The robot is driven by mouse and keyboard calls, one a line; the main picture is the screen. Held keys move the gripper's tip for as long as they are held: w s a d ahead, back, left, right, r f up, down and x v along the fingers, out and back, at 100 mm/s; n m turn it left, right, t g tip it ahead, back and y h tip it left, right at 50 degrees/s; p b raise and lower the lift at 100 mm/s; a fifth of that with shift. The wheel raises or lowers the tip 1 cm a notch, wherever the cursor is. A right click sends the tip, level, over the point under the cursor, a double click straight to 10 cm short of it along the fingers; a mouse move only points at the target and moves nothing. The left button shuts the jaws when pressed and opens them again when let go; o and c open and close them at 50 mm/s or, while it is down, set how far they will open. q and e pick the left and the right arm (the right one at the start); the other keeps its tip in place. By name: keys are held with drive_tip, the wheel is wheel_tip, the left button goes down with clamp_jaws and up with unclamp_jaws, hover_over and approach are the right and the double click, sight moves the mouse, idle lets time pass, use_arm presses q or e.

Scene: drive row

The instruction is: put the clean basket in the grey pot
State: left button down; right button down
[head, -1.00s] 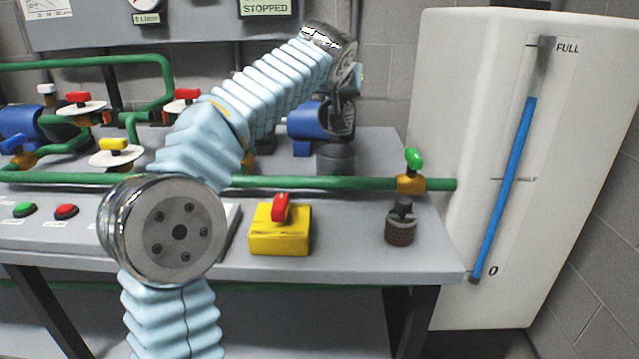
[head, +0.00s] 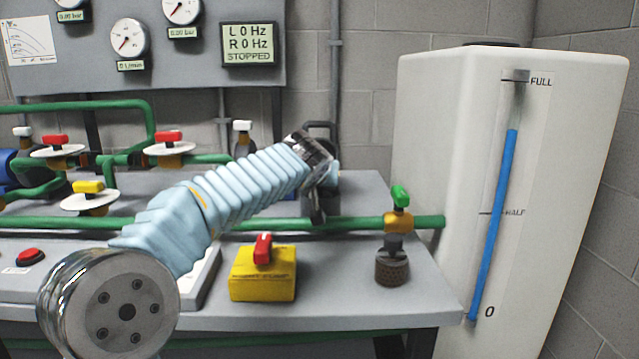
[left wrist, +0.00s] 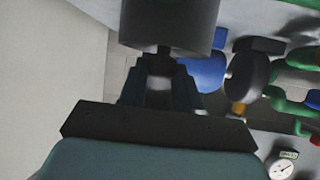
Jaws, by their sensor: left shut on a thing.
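My left gripper (head: 318,216) is reaching down at the far side of the green pipe. In the left wrist view its fingers (left wrist: 160,88) are shut on a dark stem. A smooth dark grey cylinder (left wrist: 170,24) sits right past the fingertips. I cannot tell whether this is the grey pot or the clean basket, or whether the basket is inside the pot. In the head view the grey pot (head: 303,207) shows only in part, behind my gripper. A dark, perforated basket (head: 392,268) with a knob stands on the bench front at right. My right gripper is not in view.
The green pipe (head: 360,224) with a green-handled valve (head: 399,210) runs along the bench. A yellow box (head: 263,275) with a red handle stands in front. A white tank (head: 440,150) rises at right. Blue motor (left wrist: 204,74) is beside the cylinder.

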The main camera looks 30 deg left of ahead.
use_arm(q)
drive_tip(key=c, duration=1.2)
unclamp_jaws()
drive_tip(key=shift+f, duration=0.15)
drive_tip(key=shift+c, duration=0.2)
drive_tip(key=o, duration=0.5)
drive_tip(key=shift+c, duration=0.2)
drive_tip(key=shift+r, duration=0.25)
drive_tip(key=v, duration=1.2)
drive_tip(key=shift+b, duration=0.35)
drive_tip(key=shift+d, duration=0.1)
